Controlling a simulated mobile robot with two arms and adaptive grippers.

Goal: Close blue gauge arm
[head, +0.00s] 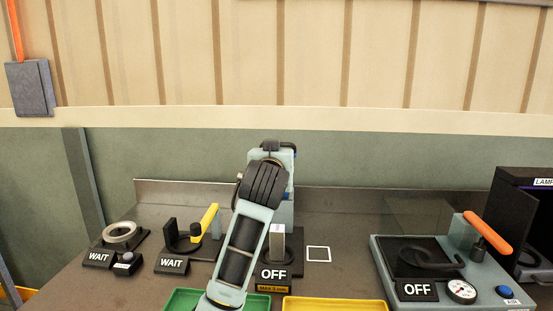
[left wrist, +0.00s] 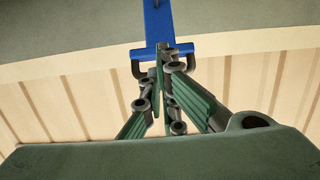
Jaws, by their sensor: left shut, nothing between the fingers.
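A light teal arm link with black ribbed parts (head: 245,240), which looks like mine, fills the middle of the head view. My left gripper's fingers are not clearly visible there. In the left wrist view my left gripper (left wrist: 162,85) is shut and empty, its dark green ribbed fingers drawn together. A blue T-shaped bar (left wrist: 158,22) stands beyond the fingertips. I cannot tell whether it is the gauge arm or whether the fingers touch it. No blue gauge arm shows clearly in the head view, where my arm hides part of the middle station. My right gripper is not in view.
An OFF sign (head: 273,273) stands beside my arm. A yellow-handled station (head: 206,223) and a ring stand (head: 121,236) are left. An orange-handled machine (head: 488,232) is right. Green (head: 180,301) and yellow (head: 335,304) trays lie in front.

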